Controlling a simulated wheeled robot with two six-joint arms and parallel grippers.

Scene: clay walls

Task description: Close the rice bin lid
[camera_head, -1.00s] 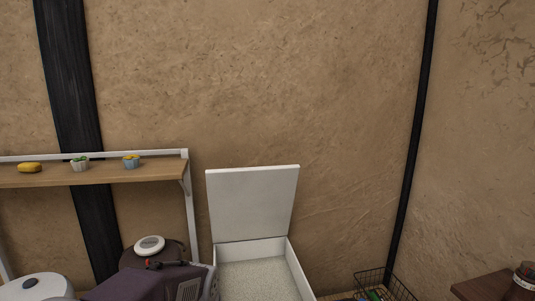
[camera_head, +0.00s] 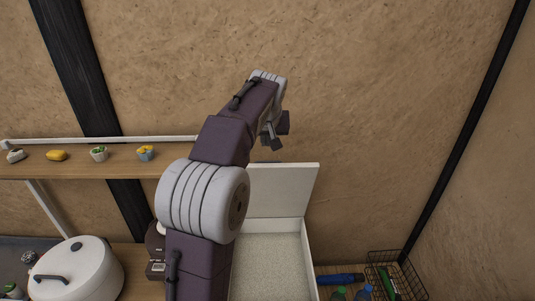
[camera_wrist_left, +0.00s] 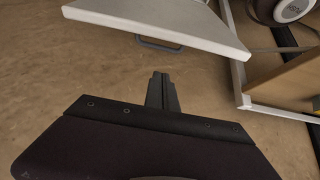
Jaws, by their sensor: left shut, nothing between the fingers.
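The white rice bin (camera_head: 308,262) stands open with pale rice (camera_head: 268,265) inside. Its white lid (camera_head: 290,190) stands up at the back, near the wall. My left arm reaches up in front of the bin and hides part of the lid and the bin's left side. My left gripper (camera_head: 273,136) is above the lid's top edge, shut and empty. In the left wrist view the shut fingers (camera_wrist_left: 162,88) are apart from the lid (camera_wrist_left: 165,18), and a grey handle (camera_wrist_left: 160,43) shows at the lid's edge. My right gripper is not in view.
A wooden shelf (camera_head: 120,163) with small pots and a yellow item is on the left. A white lidded pot (camera_head: 75,270) stands below it. A wire basket (camera_head: 395,275) and several bottles are right of the bin. The clay wall is close behind the lid.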

